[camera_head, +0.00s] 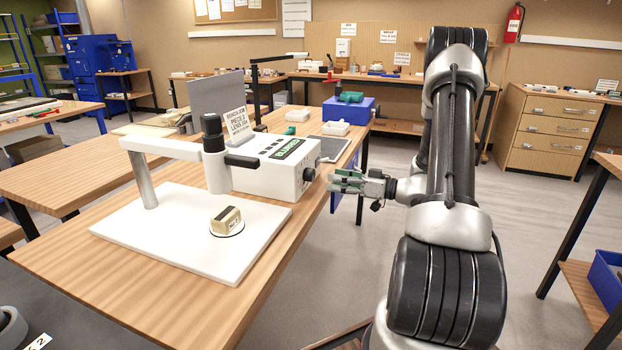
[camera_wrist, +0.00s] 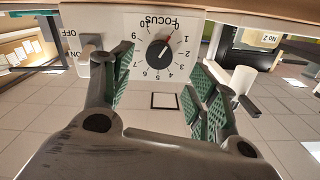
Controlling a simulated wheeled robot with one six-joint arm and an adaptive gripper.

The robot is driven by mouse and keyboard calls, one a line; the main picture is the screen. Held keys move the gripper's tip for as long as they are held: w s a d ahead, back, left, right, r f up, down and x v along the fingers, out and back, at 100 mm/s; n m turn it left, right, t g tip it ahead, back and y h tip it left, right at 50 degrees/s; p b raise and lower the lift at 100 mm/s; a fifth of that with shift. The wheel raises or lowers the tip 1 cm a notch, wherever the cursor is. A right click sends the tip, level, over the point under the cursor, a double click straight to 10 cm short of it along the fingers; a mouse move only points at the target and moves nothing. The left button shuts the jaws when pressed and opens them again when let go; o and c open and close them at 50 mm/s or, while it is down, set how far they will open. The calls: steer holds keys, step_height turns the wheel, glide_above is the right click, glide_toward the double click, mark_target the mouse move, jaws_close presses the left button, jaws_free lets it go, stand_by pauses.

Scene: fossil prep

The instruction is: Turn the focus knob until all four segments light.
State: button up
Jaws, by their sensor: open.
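The white focus box (camera_head: 275,168) stands on the table behind a microscope stand. Its black focus knob (camera_head: 308,174) sticks out of the right-hand face. In the wrist view the knob (camera_wrist: 157,50) shows upside down, inside a numbered dial marked FOCUS. My gripper (camera_head: 343,183) is open, in front of that face and apart from the knob. In the wrist view its green-padded fingers (camera_wrist: 162,78) stand wide apart, with the knob between and beyond them.
Floor right of the table is clear.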

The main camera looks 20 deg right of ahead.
mark_target(313, 176)
steer(key=x, duration=0.7)
steer(key=shift+w+a+f, duration=0.1)
steer(key=shift+w+a, duration=0.05)
steer(key=shift+w, duration=0.15)
steer(key=c, duration=1)
